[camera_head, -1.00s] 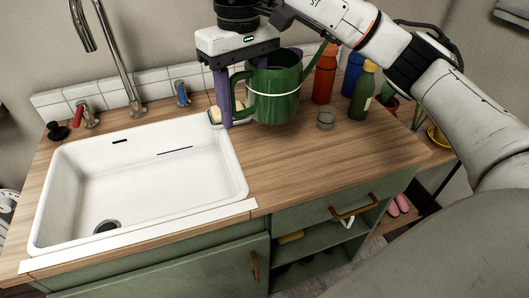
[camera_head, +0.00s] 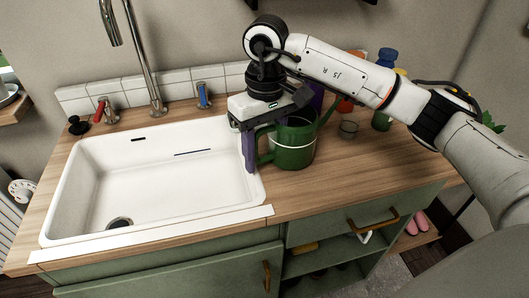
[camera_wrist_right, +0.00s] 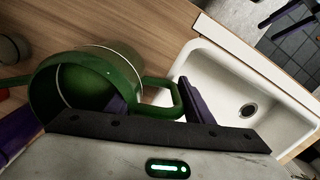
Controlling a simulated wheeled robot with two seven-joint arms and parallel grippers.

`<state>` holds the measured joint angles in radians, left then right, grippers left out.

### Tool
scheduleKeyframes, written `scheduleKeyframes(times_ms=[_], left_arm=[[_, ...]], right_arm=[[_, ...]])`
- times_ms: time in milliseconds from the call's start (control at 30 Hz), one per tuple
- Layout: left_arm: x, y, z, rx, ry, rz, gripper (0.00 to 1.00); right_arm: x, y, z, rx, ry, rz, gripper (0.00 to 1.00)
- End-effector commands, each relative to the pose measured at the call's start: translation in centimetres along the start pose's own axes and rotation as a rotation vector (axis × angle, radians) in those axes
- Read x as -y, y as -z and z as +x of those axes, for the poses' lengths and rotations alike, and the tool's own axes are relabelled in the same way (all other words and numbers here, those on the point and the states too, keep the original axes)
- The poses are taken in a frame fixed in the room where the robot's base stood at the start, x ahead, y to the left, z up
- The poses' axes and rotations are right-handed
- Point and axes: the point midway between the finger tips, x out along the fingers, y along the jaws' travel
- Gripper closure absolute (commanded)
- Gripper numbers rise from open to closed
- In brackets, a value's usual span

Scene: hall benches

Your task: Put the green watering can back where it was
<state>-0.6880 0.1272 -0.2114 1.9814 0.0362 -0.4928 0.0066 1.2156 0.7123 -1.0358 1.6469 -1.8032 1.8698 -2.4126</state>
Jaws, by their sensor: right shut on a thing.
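The green watering can (camera_head: 296,155) is upright over the wooden worktop, just right of the sink. A pale band runs round it, and its spout points back and right. My right gripper (camera_head: 281,128) comes down over it from above and is shut on it, with one purple finger at its handle side. I cannot tell whether the can's base touches the wood. In the right wrist view the can (camera_wrist_right: 100,82) fills the left middle, with its open top and handle loop toward the camera. My left gripper is out of view.
The white sink (camera_head: 75,215) lies left of the can. A small glass (camera_head: 348,129) stands to its right; a green bottle (camera_head: 381,120), an orange one (camera_head: 346,106) and a blue one (camera_head: 387,57) are partly behind my arm. The front right worktop (camera_head: 340,180) is clear.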

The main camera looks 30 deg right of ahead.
Motion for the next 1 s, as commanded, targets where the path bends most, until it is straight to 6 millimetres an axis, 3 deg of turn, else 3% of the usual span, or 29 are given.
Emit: scheduleKeyframes(times_ms=[367, 400, 500, 833, 1000], left_arm=[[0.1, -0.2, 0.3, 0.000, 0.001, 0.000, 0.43], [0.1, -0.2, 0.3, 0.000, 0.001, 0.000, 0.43], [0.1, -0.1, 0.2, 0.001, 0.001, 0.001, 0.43], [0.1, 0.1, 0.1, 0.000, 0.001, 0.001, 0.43], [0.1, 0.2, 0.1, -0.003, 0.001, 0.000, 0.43]], right_arm=[[-0.1, 0.1, 0.5, -0.004, -0.001, 0.000, 1.00], [0.0, 0.0, 0.6, -0.001, 0.000, 0.000, 0.49], [0.0, 0.0, 0.6, -0.001, 0.000, 0.000, 0.34], [0.0, 0.0, 0.3, -0.001, 0.000, 0.000, 0.34], [0.0, 0.2, -1.7, -0.006, -0.001, 0.000, 0.34]])
